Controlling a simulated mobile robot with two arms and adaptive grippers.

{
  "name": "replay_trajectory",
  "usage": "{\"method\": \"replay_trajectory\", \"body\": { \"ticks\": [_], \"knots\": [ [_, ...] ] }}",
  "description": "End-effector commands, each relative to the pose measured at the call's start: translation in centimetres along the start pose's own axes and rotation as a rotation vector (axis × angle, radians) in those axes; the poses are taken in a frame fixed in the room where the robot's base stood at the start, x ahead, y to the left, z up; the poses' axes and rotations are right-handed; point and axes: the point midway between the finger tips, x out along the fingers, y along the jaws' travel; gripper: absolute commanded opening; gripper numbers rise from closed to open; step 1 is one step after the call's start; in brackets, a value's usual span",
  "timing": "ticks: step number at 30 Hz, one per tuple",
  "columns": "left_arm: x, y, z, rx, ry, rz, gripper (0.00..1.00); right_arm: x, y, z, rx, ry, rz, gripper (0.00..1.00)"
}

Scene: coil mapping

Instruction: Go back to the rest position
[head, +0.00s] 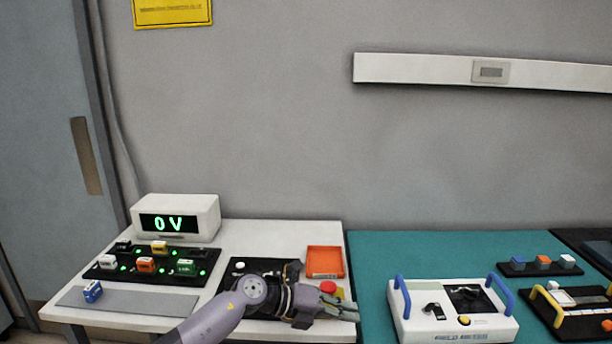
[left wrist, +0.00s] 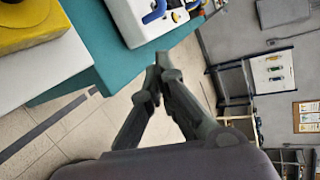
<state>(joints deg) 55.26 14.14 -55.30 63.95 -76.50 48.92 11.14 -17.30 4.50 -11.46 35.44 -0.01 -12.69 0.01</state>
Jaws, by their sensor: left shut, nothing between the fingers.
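My left arm comes in from the bottom of the head view. My left gripper (head: 350,312) is shut and empty, beside the red button (head: 328,287) on its yellow base, over the seam of the white and teal tables. In the left wrist view its fingers (left wrist: 156,72) meet at their tips with nothing between them. Part of the black panel (head: 236,276) is hidden behind my arm. My right gripper is not in view.
A display (head: 180,223) reading 0 V stands behind a black board (head: 128,270) with several coloured blocks. An orange tray (head: 325,261) lies near the seam. A white device with blue handles (head: 415,328) stands on the teal table (head: 370,250). Floor (left wrist: 75,140) shows below the tables.

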Motion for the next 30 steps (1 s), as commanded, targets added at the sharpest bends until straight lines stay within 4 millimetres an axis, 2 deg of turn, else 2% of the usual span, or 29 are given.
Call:
{"method": "replay_trajectory", "body": {
  "ticks": [1, 3, 5, 7, 8, 11, 14, 17, 18, 20, 22, 25, 27, 30],
  "knots": [
    [0.9, -2.0, -0.8, -0.067, -0.074, -0.131, 0.0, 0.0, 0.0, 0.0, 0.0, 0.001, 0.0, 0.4],
    [0.7, -4.5, -0.7, -0.179, -0.201, -0.295, 0.0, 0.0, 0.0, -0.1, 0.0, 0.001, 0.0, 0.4],
    [-0.3, -5.7, -0.3, -0.294, -0.318, -0.415, 0.0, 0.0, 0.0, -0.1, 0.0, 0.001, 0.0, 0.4],
    [-2.4, -6.0, 0.4, -0.446, -0.461, -0.532, 0.0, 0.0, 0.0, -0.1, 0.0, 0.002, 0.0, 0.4],
    [-3.5, -5.8, 0.7, -0.516, -0.523, -0.574, 0.0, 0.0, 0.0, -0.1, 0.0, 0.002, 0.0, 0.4],
    [-7.6, -3.1, 0.9, -0.77, -0.731, -0.674, 0.0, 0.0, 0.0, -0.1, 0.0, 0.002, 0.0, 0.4],
    [-11.8, 1.6, -0.3, -1.044, -0.933, -0.711, 0.0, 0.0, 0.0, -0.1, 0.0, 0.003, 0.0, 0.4],
    [-15.5, 7.2, -3.5, -1.327, -1.121, -0.687, 0.0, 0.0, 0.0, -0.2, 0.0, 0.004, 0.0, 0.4],
    [-16.8, 9.3, -5.3, -1.435, -1.186, -0.663, 0.0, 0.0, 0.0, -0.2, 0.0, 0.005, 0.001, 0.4],
    [-18.4, 12.3, -8.4, -1.592, -1.272, -0.611, 0.0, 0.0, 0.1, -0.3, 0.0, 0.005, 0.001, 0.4],
    [-20.1, 15.2, -12.5, -1.762, -1.358, -0.532, 0.0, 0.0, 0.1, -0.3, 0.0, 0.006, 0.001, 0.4],
    [-21.8, 17.9, -18.3, -1.967, -1.443, -0.407, 0.0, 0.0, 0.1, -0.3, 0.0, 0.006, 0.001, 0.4],
    [-22.7, 18.8, -21.7, -2.071, -1.479, -0.327, 0.0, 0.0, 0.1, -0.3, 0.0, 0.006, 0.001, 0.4],
    [-23.6, 19.5, -25.7, -2.185, -1.511, -0.222, 0.0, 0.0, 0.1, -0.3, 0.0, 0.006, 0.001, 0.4]
  ]
}}
